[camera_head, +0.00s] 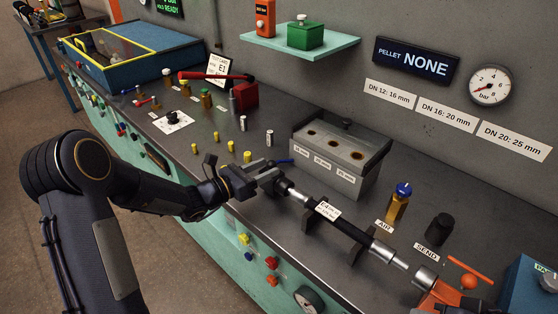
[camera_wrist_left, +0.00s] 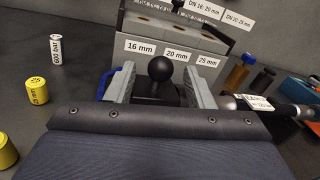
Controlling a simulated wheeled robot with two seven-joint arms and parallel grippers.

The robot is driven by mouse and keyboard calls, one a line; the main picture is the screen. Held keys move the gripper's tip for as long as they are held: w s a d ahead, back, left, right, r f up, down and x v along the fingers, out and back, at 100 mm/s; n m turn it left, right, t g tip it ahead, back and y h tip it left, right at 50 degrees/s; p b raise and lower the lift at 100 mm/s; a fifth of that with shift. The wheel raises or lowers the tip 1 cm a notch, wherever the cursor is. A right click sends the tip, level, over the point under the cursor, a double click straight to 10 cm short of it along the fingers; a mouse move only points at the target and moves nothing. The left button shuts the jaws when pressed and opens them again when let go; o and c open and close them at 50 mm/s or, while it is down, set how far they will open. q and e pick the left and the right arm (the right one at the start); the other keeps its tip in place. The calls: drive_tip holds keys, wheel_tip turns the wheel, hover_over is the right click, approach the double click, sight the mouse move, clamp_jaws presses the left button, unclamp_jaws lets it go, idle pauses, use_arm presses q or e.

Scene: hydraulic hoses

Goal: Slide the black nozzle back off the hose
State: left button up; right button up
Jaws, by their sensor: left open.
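The hose (camera_head: 345,226) is a black length with silver fittings and a white tag, lying across a stand on the bench. Its near-left silver end (camera_head: 298,195) points at my left gripper (camera_head: 273,178). My left gripper is open, with its jaws around the dark area at that end. In the left wrist view a black round-headed piece (camera_wrist_left: 160,68), seemingly the nozzle, shows between the two grey fingers (camera_wrist_left: 160,85). A visible gap separates it from each finger. The silver hose end (camera_wrist_left: 229,103) shows just right of the right finger. My right gripper is out of view.
A grey block (camera_head: 355,158) with holes labelled 16, 20 and 25 mm stands close behind the gripper. Small yellow and white cylinders (camera_head: 232,146) stand to its left. A brass bottle (camera_head: 397,207) and a black cylinder (camera_head: 439,229) stand behind the hose.

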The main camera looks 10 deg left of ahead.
use_arm(q)
drive_tip(key=x, duration=0.4)
drive_tip(key=shift+w+d+p, duration=0.3)
drive_tip(key=shift+c, duration=0.3)
clamp_jaws()
